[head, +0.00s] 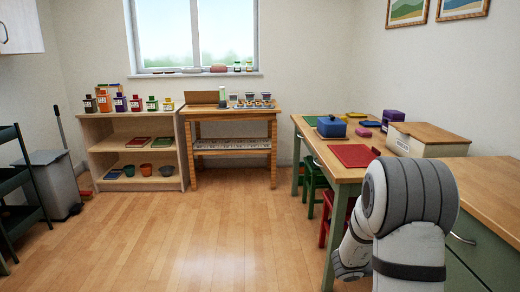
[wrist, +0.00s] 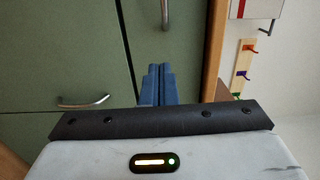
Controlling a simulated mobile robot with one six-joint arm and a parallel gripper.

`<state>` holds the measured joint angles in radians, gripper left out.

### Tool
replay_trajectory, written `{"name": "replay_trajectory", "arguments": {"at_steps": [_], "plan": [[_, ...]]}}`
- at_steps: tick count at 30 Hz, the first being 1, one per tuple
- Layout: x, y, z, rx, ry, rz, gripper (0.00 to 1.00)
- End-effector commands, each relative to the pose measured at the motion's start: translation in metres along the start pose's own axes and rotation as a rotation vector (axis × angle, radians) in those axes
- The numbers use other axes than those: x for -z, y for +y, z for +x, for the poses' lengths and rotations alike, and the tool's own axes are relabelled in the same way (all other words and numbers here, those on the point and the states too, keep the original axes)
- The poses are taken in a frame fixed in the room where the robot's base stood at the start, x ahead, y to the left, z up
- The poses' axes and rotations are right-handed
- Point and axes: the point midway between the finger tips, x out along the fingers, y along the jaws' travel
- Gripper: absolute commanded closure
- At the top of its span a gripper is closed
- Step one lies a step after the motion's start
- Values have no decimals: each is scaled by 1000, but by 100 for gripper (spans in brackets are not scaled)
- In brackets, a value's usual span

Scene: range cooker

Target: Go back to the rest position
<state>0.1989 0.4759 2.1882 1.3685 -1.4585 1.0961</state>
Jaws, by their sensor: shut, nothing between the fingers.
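My gripper shows in the wrist view, its two blue fingers (wrist: 157,84) side by side and pressed together. It is shut and holds nothing. Behind the fingers is a green cabinet front (wrist: 60,50) with metal handles; the fingers look apart from it, though the distance is hard to judge. In the head view my arm is at the lower right, in front of the wooden worktop. The gripper itself cannot be made out there.
Low shelves (head: 120,142) and a small table stand at the back. The middle floor (head: 200,235) is clear.

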Motion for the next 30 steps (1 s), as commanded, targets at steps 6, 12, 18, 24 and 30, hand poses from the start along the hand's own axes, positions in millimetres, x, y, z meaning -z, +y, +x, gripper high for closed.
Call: {"name": "replay_trajectory", "arguments": {"at_steps": [6, 12, 18, 24, 30], "plan": [[-28, -28, -15, -75, -174, -44, 100], [-55, -54, -37, -143, -372, -118, 100], [-84, -95, -79, -199, -662, -258, 100], [-93, -154, -165, -195, -1113, -557, 100], [-49, -199, -249, -94, -1531, -959, 100]]}}
